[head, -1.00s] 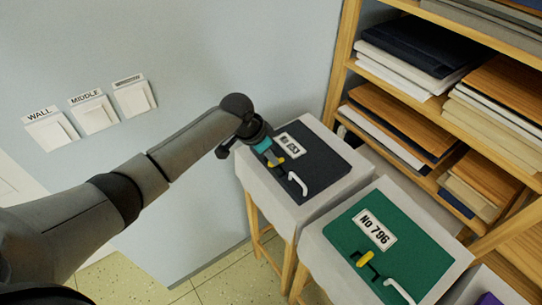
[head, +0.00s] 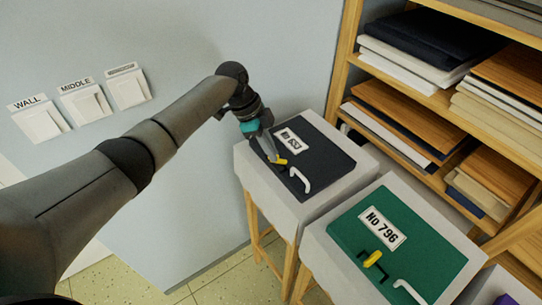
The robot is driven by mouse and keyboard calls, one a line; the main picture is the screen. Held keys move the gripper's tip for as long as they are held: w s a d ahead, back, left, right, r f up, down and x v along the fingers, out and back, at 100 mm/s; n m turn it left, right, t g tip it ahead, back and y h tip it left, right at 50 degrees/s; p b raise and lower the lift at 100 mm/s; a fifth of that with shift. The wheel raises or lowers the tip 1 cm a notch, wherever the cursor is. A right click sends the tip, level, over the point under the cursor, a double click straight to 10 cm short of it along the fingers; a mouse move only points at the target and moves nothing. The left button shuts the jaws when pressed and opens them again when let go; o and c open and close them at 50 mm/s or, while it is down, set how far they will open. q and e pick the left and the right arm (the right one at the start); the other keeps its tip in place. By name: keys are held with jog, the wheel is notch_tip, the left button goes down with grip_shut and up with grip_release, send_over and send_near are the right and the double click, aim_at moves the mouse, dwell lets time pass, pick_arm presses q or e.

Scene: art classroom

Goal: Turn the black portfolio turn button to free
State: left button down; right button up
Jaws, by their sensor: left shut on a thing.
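The black portfolio (head: 322,157) lies flat on a grey-topped stand, with a white label, a white handle (head: 301,180) and a small yellow turn button (head: 281,162). My left gripper (head: 274,158) reaches down over the portfolio from the upper left. It is shut on the turn button, and its fingers hide part of it. The button's exact angle is hard to tell at this size. My right gripper does not show.
A green portfolio (head: 400,242) with its own yellow button (head: 372,259) lies on the stand to the right. A wooden shelf (head: 337,75) with boards stands behind. Wall switches (head: 86,103) are at the left.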

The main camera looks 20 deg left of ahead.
pick_arm(q)
jog(key=m+g+b, duration=0.1)
jog(key=m+b, duration=0.1)
jog(key=m+g+b, duration=0.1)
jog(key=m+b, duration=0.2)
jog(key=shift+w+f+y, duration=0.15)
jog(key=shift+f+y, duration=0.05)
jog(key=shift+y, duration=0.1)
jog(key=shift+r+m+g+y+b, duration=0.1)
jog(key=shift+m+g+y+b, duration=0.35)
jog(key=shift+m+b, duration=1.4)
jog(key=c, duration=1)
grip_release()
jog(key=shift+h, duration=0.25)
jog(key=shift+d+r, duration=0.1)
